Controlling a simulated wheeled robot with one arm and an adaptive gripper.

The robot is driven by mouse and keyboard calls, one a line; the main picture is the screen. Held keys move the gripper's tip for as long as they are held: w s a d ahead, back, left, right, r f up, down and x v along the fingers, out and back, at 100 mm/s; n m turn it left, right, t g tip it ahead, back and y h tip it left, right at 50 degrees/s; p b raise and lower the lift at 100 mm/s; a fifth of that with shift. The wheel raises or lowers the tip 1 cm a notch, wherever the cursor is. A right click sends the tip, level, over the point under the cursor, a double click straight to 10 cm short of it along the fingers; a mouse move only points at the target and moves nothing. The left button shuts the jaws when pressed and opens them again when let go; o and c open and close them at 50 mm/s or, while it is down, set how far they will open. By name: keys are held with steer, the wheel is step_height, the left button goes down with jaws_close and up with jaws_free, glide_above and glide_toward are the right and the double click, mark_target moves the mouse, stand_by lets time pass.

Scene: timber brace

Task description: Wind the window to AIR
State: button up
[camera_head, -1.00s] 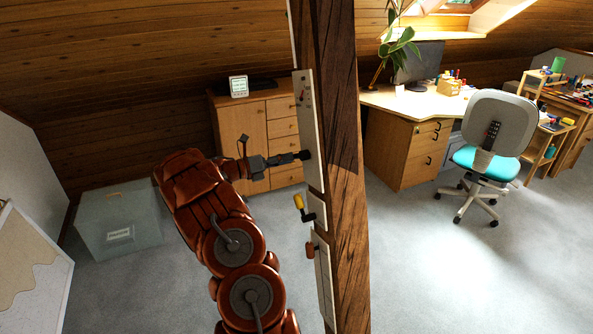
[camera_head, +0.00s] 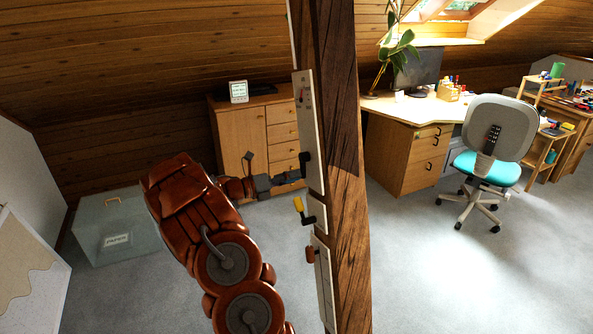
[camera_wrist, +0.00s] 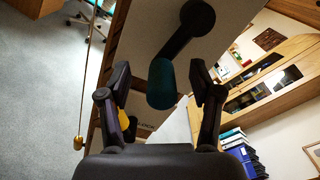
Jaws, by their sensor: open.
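The timber post (camera_head: 343,190) carries a pale upper panel (camera_head: 309,130) with a small marked scale (camera_head: 304,92), too small to read. A dark crank (camera_head: 305,163) sits low on this panel. In the wrist view its black arm (camera_wrist: 187,32) ends in a dark teal handle (camera_wrist: 161,84). My gripper (camera_head: 297,172) is open at the crank, and in the wrist view its fingers (camera_wrist: 162,88) stand on either side of the handle, with gaps visible. The skylight window (camera_head: 445,8) is at the top right, partly cut off by the frame.
A yellow-handled crank (camera_head: 299,204) is just below, also behind my left finger in the wrist view (camera_wrist: 124,120). A brown-handled one (camera_head: 311,254) is on the lower panel (camera_head: 323,284). A wooden cabinet (camera_head: 240,142) stands behind my gripper. Carpet (camera_head: 420,270) is clear right of the post.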

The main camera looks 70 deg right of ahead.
stand_by(0.3)
steer(key=shift+p+v, duration=1.3)
steer(key=shift+v, duration=2.45)
steer(key=s+a+r+m+t+y, duration=0.1)
steer(key=a+r+m+t+y, duration=0.15)
steer(key=a+m, duration=0.45)
steer(key=s+a+r+m+t+y, duration=0.15)
steer(key=a+r, duration=0.25)
steer(key=a, duration=0.7)
steer(key=s+a+f+m+t+y, duration=0.1)
steer(key=s+a+m+t+y, duration=0.1)
steer(key=a, duration=1)
steer(key=s+a+m+t+y, duration=0.2)
steer(key=a+m+t+y, duration=0.1)
steer(key=a, duration=1)
steer(key=s+a+f+m+t+y+b, duration=0.1)
steer(key=s+a+m+t+y, duration=0.1)
steer(key=a, duration=1)
steer(key=shift+s+a+f+m+t+y, duration=0.3)
steer(key=shift+s+m+y, duration=0.2)
steer(key=shift+m, duration=0.45)
